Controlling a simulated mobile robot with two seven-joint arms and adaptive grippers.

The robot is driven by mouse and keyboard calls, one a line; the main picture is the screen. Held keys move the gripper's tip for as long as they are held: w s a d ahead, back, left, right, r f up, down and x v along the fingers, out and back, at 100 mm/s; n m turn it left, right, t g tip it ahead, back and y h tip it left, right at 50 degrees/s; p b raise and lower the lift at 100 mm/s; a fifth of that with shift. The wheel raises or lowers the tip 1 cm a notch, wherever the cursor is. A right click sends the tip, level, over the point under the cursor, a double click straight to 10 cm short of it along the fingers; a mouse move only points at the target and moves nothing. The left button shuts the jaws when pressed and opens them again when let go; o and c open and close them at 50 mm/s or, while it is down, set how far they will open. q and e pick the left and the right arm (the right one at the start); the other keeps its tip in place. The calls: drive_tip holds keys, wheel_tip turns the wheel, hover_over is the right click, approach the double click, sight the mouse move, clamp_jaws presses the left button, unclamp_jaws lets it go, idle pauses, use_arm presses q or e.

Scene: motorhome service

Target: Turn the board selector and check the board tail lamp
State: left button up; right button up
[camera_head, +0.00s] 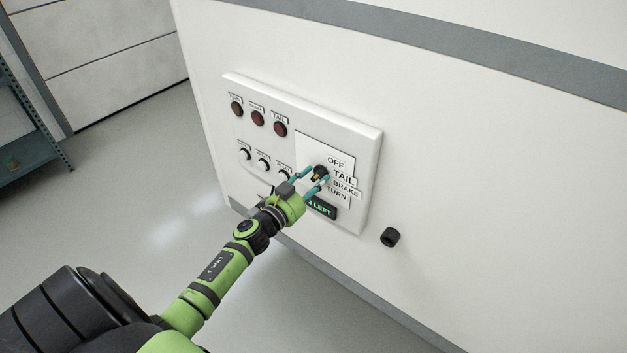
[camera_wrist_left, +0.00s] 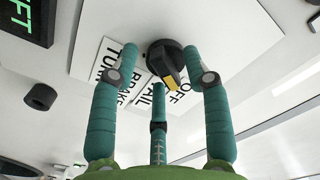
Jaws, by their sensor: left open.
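The board (camera_head: 370,165) is a white panel on a pale wall. Its black selector knob (camera_head: 320,171) has a yellow-orange mark and sits beside the labels OFF, TAIL, BRAKE and TURN. In the left wrist view the knob (camera_wrist_left: 165,58) shows its yellow mark near OFF and TAIL; the exact setting is hard to tell. The tail lamp (camera_head: 280,129), at the right of the upper row, is dark red and looks unlit. My left gripper (camera_head: 314,179) is open, its teal fingers spread around the knob; contact is unclear. My right gripper is out of view.
A green LEFT display (camera_head: 322,208) is below the selector. A black round stub (camera_head: 390,237) juts from the wall. A shelf (camera_head: 30,130) stands far left.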

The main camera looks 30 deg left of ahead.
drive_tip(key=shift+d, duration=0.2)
use_arm(q)
drive_tip(key=shift+c, duration=0.8)
clamp_jaws()
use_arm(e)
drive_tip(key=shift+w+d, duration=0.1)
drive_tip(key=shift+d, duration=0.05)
use_arm(q)
drive_tip(key=shift+m, duration=0.3)
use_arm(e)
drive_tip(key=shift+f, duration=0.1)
use_arm(q)
drive_tip(key=m+b, duration=0.1)
drive_tip(key=m, duration=0.1)
drive_tip(key=shift+a+f+m, duration=0.1)
drive_tip(key=shift+m, duration=0.2)
drive_tip(key=shift+a+m+b, duration=0.15)
drive_tip(key=shift+m+b, duration=0.45)
drive_tip(key=shift+m, duration=1.6)
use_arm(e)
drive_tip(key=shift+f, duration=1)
